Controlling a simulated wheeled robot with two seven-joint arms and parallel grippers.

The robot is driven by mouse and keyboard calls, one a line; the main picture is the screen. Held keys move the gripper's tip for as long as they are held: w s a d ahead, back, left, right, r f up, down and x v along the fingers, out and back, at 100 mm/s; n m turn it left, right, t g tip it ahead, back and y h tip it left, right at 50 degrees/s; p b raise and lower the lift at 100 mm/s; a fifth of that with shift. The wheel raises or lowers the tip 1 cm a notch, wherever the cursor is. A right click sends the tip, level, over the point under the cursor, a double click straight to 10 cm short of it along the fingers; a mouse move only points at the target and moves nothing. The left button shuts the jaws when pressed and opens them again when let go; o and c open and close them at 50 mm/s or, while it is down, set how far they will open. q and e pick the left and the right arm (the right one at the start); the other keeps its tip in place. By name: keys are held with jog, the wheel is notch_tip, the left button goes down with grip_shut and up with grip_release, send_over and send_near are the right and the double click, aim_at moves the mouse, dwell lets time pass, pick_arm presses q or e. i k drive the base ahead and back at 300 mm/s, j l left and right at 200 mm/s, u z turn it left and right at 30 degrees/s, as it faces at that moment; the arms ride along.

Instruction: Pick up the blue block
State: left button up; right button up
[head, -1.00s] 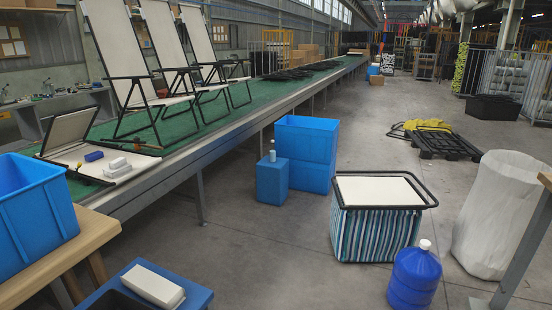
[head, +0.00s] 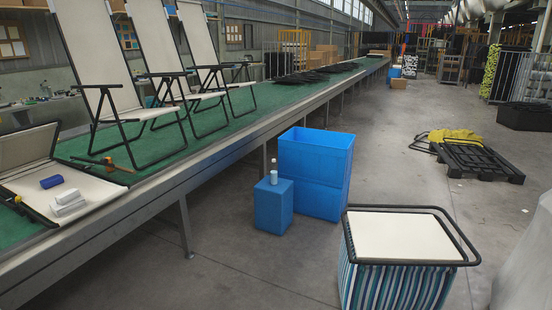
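The blue block (head: 51,182) is small and lies at the left of the head view. It rests on the pale fabric panel of a folded-down lounger (head: 85,192) on the green-topped conveyor table. White blocks (head: 68,201) lie just in front of it, to its lower right. Neither of my grippers is in the head view.
The long table (head: 160,195) has a metal side rail and carries several upright loungers (head: 105,75). Blue crates (head: 315,170), a blue box with a bottle (head: 273,205) and a striped bin (head: 400,285) stand on the floor.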

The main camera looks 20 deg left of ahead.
aim_at(48, 183)
jog(key=i+j+u, duration=0.2)
jog(key=i+u, duration=0.55)
jog(key=i, duration=0.2)
jog(key=i+u, duration=0.4)
jog(key=i+l+u, duration=0.4)
jog(key=i+j+u, duration=0.1)
jog(key=i+u, duration=0.85)
jog(key=i+l+u, duration=0.15)
jog(key=i+u, duration=0.15)
jog(key=u, duration=0.2)
jog(key=i+l+u, duration=0.35)
jog(key=u, duration=0.15)
jog(key=i+l+u, duration=0.5)
jog(key=i+l, duration=0.05)
jog(key=l, duration=0.05)
